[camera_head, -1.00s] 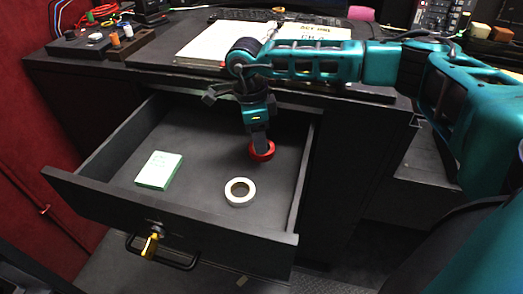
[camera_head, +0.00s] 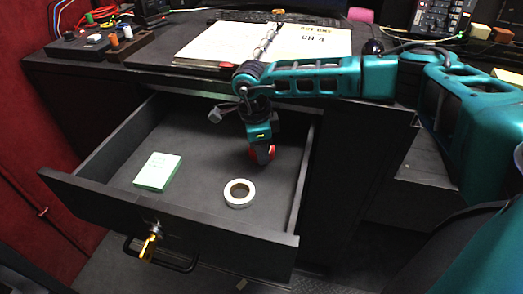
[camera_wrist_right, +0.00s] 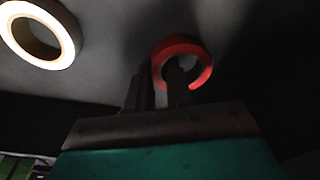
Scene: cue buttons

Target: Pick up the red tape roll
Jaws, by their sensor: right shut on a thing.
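The red tape roll (camera_head: 272,152) is at my right gripper's fingertips, inside the open drawer (camera_head: 205,135). My right gripper (camera_head: 262,156) points down and is shut on the roll's wall. In the right wrist view, one finger of the gripper (camera_wrist_right: 160,82) passes into the ring of the red roll (camera_wrist_right: 184,44) and the other is outside it. The fingers hide part of the roll in the head view. I cannot tell whether the roll clears the drawer floor. My left gripper is not in view.
A white tape roll (camera_head: 239,193) and a green pad (camera_head: 158,171) lie in the drawer. A yellow key (camera_head: 150,245) sticks out of the drawer front above a handle. An open binder (camera_head: 285,42) and a button box (camera_head: 88,46) are on the desk above.

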